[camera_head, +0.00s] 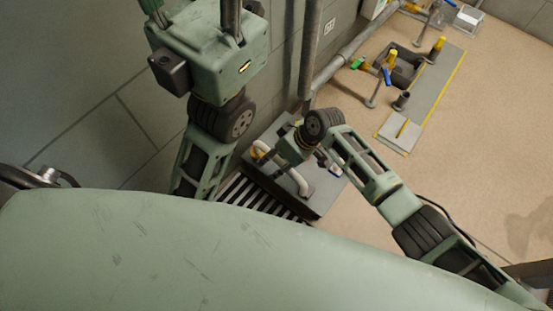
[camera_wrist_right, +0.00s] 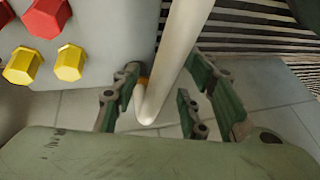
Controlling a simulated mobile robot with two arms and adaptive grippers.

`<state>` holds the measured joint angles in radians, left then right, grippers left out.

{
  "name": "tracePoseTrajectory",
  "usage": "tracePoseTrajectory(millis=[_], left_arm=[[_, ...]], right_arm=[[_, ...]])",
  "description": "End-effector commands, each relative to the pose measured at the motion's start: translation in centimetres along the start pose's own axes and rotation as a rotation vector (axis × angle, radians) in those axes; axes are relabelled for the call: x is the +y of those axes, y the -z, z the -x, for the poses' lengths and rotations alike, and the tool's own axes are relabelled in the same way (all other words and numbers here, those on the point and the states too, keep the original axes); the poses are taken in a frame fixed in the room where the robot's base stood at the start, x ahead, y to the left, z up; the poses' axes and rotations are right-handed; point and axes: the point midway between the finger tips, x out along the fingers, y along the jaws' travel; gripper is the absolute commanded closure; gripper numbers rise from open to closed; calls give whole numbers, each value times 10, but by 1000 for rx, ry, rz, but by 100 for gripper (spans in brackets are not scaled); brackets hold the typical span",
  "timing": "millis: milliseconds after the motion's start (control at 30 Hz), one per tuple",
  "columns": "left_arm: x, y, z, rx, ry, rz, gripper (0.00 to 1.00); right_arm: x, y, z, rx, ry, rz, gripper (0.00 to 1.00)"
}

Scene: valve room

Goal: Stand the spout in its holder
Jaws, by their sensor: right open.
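The spout (camera_head: 296,180) is a pale bent tube at the grey unit beside the wall. In the right wrist view the spout (camera_wrist_right: 178,55) runs down between my right fingers to a bend, with an orange-yellow bit beside it. My right gripper (camera_wrist_right: 160,103) is open around the spout; contact cannot be made out. In the head view my right gripper (camera_head: 298,160) hangs over the unit and partly hides the spout. My left gripper (camera_head: 195,12) is raised at the top left, its fingertips cut off. I cannot tell which thing is the holder.
A dark slatted grate (camera_head: 262,198) lies by the grey unit (camera_head: 322,192). Red and yellow hexagonal knobs (camera_wrist_right: 70,62) sit on a grey surface. Farther off, a grey mat (camera_head: 430,98) carries a dark box (camera_head: 408,70) and a dark cup (camera_head: 402,101). Open floor lies right.

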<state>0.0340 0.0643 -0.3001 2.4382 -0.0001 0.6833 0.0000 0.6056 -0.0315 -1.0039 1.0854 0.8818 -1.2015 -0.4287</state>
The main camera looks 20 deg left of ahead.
Motion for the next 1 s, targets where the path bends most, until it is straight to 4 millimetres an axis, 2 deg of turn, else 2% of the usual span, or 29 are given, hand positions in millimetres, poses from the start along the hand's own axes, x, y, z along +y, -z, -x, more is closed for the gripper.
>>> tracePoseTrajectory(millis=[233,367,800,1000], left_arm=[[-1,-2,2,-9,7,0,60],[-1,-2,2,-8,6,0,60],[0,-2,2,-7,2,0,60],[0,-2,2,-7,2,0,60]], right_arm=[[0,-2,0,-4,0,-1,60],[1,-1,10,-1,-1,0,60],[1,0,97,0,-2,2,60],[0,0,117,-1,-1,0,60]])
